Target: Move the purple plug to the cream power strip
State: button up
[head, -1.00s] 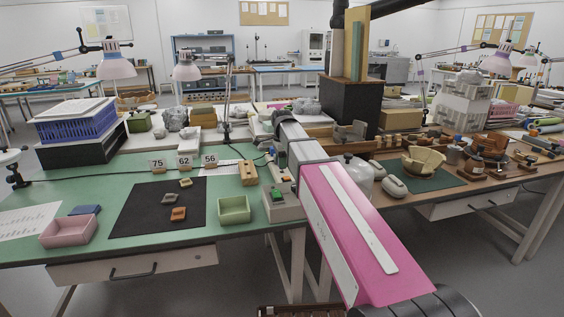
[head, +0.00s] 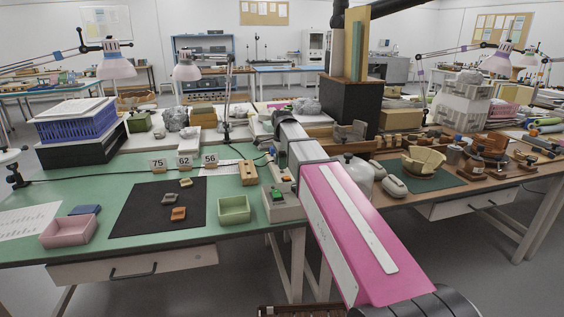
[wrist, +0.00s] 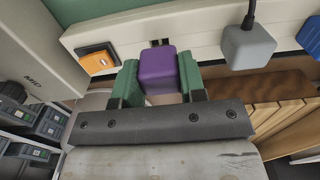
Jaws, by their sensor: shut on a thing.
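In the wrist view the purple plug (wrist: 158,66) sits between the two green fingers of my gripper (wrist: 159,82), which is shut on it. The cream power strip (wrist: 207,34) runs across the view just beyond the plug. A dark socket opening (wrist: 160,42) shows in the strip right behind the plug's far edge. I cannot tell whether the plug touches the strip. In the head view my pink arm reaches away over the gap between the benches, and the gripper and plug cannot be made out there.
An orange switch (wrist: 99,60) is at the strip's left end. A grey plug (wrist: 249,46) with a black cable sits to the right, and a blue plug (wrist: 311,36) further right. Slatted wood (wrist: 285,120) lies below right. The green bench (head: 120,170) has a black mat (head: 155,222).

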jog(key=shift+f, duration=0.9)
dwell(0.4)
jog(key=o, duration=1.4)
jog(key=shift+r, duration=0.15)
jog(key=shift+r, duration=3.9)
jog(key=shift+s, duration=0.15)
